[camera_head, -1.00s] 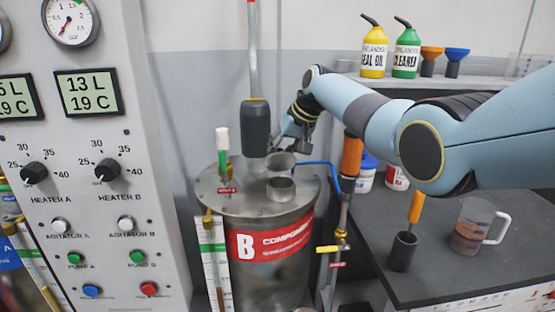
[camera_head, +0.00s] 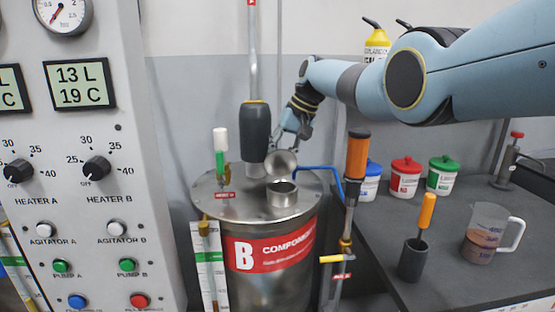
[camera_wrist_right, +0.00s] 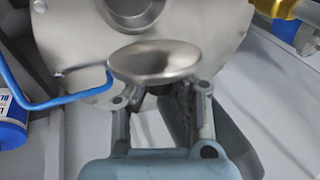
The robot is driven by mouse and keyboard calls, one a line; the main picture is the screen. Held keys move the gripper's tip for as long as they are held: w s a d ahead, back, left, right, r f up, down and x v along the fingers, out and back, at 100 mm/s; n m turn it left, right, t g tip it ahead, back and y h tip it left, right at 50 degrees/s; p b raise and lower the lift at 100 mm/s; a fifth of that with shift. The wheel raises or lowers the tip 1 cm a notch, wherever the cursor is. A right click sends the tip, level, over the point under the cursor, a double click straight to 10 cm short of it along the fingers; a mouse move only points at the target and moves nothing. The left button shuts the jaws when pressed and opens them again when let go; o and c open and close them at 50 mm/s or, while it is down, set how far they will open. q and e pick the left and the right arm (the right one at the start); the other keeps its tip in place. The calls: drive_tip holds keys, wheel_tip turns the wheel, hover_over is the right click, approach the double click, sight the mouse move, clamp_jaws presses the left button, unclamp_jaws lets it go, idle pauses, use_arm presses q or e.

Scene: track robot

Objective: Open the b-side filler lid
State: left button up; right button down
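The B tank (camera_head: 262,262) is a steel drum with a red "B COMPONENT" label. On its top, the short round filler neck (camera_head: 283,198) is uncovered. The round metal filler lid (camera_head: 282,163) stands tilted up behind the neck, its face visible. My right gripper (camera_head: 290,140) is just behind the lid, its tips partly hidden by it. In the right wrist view, the lid (camera_wrist_right: 155,61) lies in front of the gripper (camera_wrist_right: 160,100), whose fingers are spread apart with a gap between them. A dark part shows under the lid, between the fingers. My left gripper is out of view.
A dark grey cylinder (camera_head: 256,132) on a pipe and a green-and-white fitting (camera_head: 221,153) stand on the tank top. A blue pipe (camera_head: 318,168) runs right of the neck. The heater panel (camera_head: 100,140) is left; the bench (camera_head: 450,282) with cups is right.

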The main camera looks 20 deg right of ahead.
drive_tip(key=shift+w+d+r, duration=0.35)
drive_tip(key=shift+r, duration=0.25)
drive_tip(key=c, duration=1.7)
unclamp_jaws()
drive_tip(key=o, duration=0.5)
drive_tip(key=shift+s+d+f, duration=0.15)
drive_tip(key=shift+s, duration=0.05)
drive_tip(key=shift+o, duration=0.2)
drive_tip(key=shift+a+f, duration=0.1)
drive_tip(key=shift+a, duration=0.1)
drive_tip(key=v, duration=1.2)
drive_tip(key=shift+s+d+f, duration=0.1)
drive_tip(key=shift+s, duration=0.1)
